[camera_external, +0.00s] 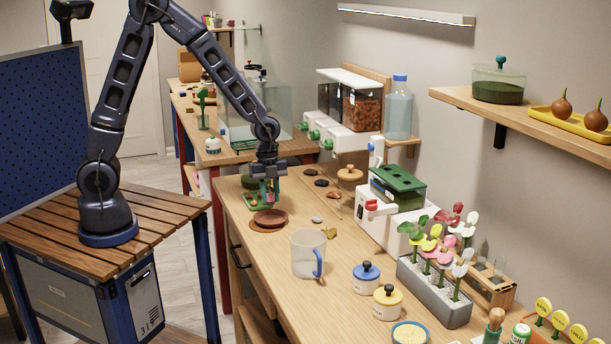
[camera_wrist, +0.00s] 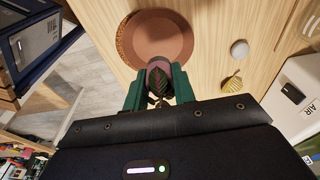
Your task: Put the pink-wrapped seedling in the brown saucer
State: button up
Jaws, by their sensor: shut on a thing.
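My gripper (camera_external: 268,194) points down over the bench with its green fingers closed on the pink-wrapped seedling (camera_wrist: 159,67). In the wrist view the seedling's dark leaf and pinkish wrap show between the fingertips (camera_wrist: 158,84). The brown saucer (camera_external: 270,217) lies on the bench just in front of the held seedling in the external view. In the wrist view the saucer (camera_wrist: 160,35) is empty where visible, on a round cork mat, just beyond the fingertips. The seedling appears held above the bench; its lower part is hard to make out.
A green tray (camera_external: 250,207) with small items stands behind the gripper. A clear jug (camera_external: 307,255) with a blue handle stands nearer the camera. A pale stone (camera_external: 317,219) and a yellowish leaf (camera_external: 331,233) lie right of the saucer. A white dispenser (camera_external: 376,218) stands further right.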

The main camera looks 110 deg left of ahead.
aim_at(269, 222)
jog(key=shift+f, duration=2.7)
jog(key=o, duration=1)
jog(key=shift+r, duration=3.55)
